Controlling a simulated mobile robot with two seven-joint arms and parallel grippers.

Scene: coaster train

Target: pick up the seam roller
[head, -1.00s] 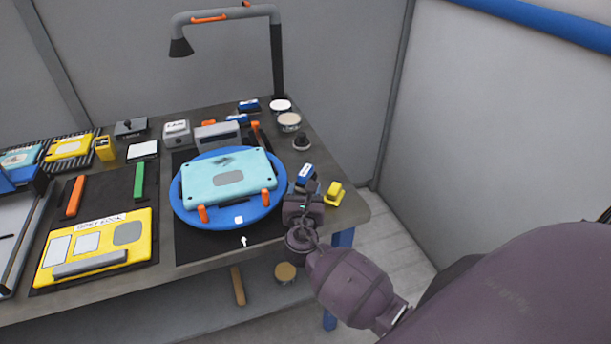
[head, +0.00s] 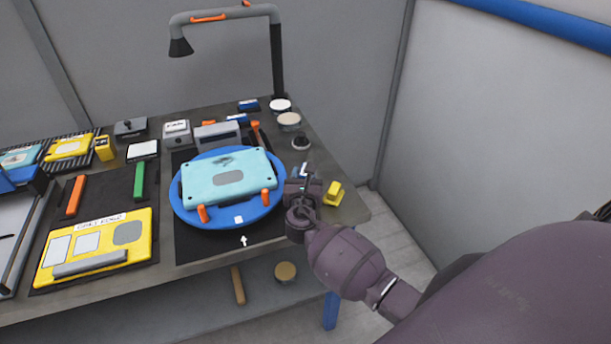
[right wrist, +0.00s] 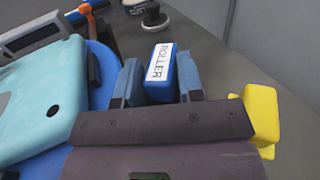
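The seam roller (right wrist: 160,72) is a small blue block with a white label reading "ROLLER". In the right wrist view it lies between the two fingers of my right gripper (right wrist: 158,84), which are apart on either side of it. The gripper looks open; I cannot tell whether a finger touches the block. In the head view my right gripper (head: 303,184) is at the right end of the workbench, covering most of the roller (head: 304,170). My left gripper is not in view.
A yellow block (head: 334,193) stands just right of the gripper, also close in the wrist view (right wrist: 260,115). A blue turntable (head: 185,214) bearing a teal panel (head: 205,180) is close on the left. A dark round knob (head: 301,143) stands behind the roller.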

